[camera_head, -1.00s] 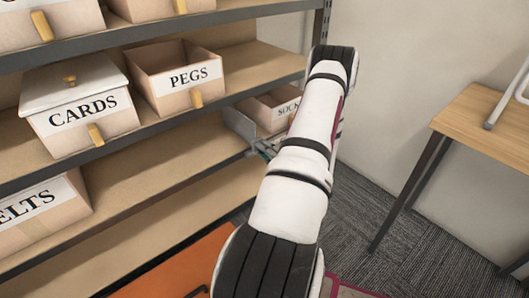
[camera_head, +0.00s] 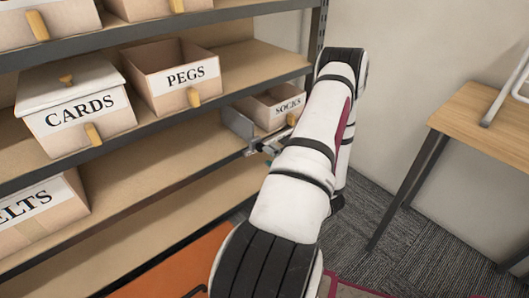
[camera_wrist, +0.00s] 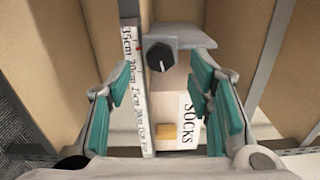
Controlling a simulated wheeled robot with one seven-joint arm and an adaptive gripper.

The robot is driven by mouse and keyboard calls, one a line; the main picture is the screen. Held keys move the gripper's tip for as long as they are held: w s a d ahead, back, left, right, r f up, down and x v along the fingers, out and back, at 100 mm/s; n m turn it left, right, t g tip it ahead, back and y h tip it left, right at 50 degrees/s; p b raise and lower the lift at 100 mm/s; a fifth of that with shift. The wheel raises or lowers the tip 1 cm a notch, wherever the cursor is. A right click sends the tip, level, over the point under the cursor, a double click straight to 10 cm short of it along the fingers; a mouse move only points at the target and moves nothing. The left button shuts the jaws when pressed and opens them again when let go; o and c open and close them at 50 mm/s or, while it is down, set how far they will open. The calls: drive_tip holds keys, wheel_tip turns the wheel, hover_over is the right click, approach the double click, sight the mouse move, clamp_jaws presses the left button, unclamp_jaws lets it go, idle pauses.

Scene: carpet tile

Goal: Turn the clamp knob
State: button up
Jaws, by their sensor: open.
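The clamp knob (camera_wrist: 160,55) is a dark, faceted knob on a light metal bracket, seen near the top middle of the wrist view. My gripper (camera_wrist: 162,88) is open, with teal-padded fingers on either side of the view. The knob lies between and beyond the fingertips, and I see no contact. In the head view the clamp's grey plate (camera_head: 237,124) stands at the shelf edge beside the SOCKS box. My arm hides most of my gripper there, and I cannot make out the knob.
A ruler strip (camera_wrist: 132,80) runs beside the knob. The SOCKS box (camera_head: 277,108) sits close behind. The PEGS box (camera_head: 150,82) and lidded CARDS box (camera_head: 62,85) stand on the shelf to the left. A wooden table (camera_head: 488,118) is at right, with open floor between.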

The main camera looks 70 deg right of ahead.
drive_tip(key=v, duration=0.7)
idle(0.5)
